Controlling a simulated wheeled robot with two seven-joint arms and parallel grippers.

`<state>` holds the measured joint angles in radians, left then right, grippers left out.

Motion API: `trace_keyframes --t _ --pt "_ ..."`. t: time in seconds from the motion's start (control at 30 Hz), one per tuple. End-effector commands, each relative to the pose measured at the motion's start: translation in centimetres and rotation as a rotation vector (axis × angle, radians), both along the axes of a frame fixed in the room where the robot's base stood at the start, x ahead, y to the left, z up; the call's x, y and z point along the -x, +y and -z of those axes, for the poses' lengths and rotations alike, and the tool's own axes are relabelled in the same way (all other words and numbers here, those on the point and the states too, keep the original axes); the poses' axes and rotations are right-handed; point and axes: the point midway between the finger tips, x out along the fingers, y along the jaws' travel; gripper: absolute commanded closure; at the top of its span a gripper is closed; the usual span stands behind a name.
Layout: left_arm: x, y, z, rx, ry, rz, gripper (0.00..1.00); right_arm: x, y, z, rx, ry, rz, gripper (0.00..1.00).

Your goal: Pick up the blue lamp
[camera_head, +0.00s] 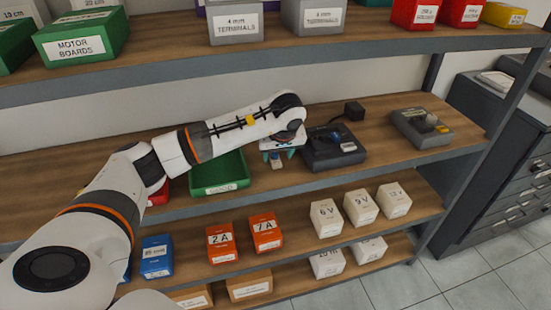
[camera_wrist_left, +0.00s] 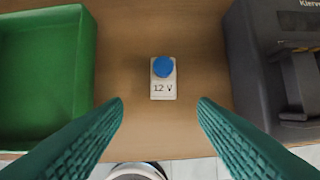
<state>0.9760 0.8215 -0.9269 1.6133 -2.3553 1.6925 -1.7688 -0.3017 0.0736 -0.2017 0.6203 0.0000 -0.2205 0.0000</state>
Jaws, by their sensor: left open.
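The blue lamp (camera_wrist_left: 163,67) is a small pale block with a round blue top and a "12 V" label. It stands on the wooden shelf, centred ahead of my left gripper (camera_wrist_left: 160,104) in the left wrist view. In the head view a small pale part of the lamp (camera_head: 277,164) shows just below my left gripper (camera_head: 278,155). The two green fingers are open, one on either side of the lamp's line, with nothing between them. My right gripper is not in view.
A green bin (camera_wrist_left: 42,75) is left of the lamp and a dark device (camera_wrist_left: 278,70) is right of it, with bare shelf between. The upper shelf (camera_head: 180,60) with boxes is above my arm. A grey device (camera_head: 420,128) stands farther right.

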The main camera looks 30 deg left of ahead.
Motion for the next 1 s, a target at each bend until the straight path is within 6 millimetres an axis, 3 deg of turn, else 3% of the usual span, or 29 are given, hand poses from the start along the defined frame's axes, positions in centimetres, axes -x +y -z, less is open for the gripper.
trace_keyframes --t 0.43,0.7,0.77,1.0 --pt "-2.0 1.8 4.3 0.002 0.002 -0.001 0.47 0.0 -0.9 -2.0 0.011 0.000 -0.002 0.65" --pt "-2.2 1.9 4.8 0.003 0.000 0.001 0.47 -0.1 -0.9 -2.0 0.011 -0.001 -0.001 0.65" --pt "-2.2 1.9 4.8 0.003 0.000 0.001 0.54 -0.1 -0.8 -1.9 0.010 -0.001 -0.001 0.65" --pt "-2.2 1.9 4.7 0.002 -0.001 0.001 0.93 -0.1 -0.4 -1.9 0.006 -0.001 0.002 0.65"
